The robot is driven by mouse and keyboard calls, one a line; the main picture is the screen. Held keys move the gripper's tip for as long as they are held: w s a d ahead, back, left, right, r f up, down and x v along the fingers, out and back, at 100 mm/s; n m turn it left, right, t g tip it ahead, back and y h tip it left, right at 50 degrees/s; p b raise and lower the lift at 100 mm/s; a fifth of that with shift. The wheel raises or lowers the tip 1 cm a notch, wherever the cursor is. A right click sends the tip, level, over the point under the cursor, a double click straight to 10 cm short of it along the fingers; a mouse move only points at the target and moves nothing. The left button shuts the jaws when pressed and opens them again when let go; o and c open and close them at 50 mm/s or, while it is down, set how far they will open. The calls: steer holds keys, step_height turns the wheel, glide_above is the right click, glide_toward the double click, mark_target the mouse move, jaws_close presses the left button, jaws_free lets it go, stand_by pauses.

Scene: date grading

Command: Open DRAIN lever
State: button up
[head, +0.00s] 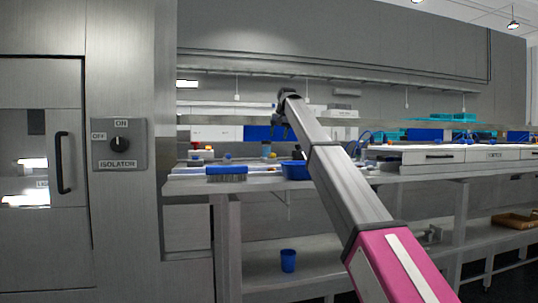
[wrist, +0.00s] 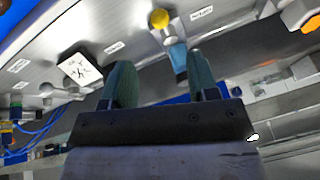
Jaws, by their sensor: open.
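My gripper (wrist: 160,64) shows two green fingers spread apart with nothing between them in the wrist view. In the head view, my arm's far end hangs above the back workbench, and the fingers are too small to make out. Beyond the fingers in the wrist view are a yellow round knob (wrist: 159,19) and a blue handle-like part (wrist: 178,58) on a grey metal panel (wrist: 120,22). They appear apart from the fingers. Small white labels sit on the panel, but I cannot read them, so I cannot tell which part is the DRAIN lever.
An isolator switch (head: 118,144) is on the left steel cabinet. The workbench (head: 262,184) holds a blue brush (head: 227,172) and a blue container (head: 295,170). A blue cup (head: 288,260) stands on the lower shelf. An orange part (wrist: 298,14) is at the wrist view's upper right.

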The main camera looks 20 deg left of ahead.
steer(key=x, duration=1)
steer(key=shift+w+a+f, duration=0.1)
steer(key=shift+f, duration=0.25)
steer(key=c, duration=0.9)
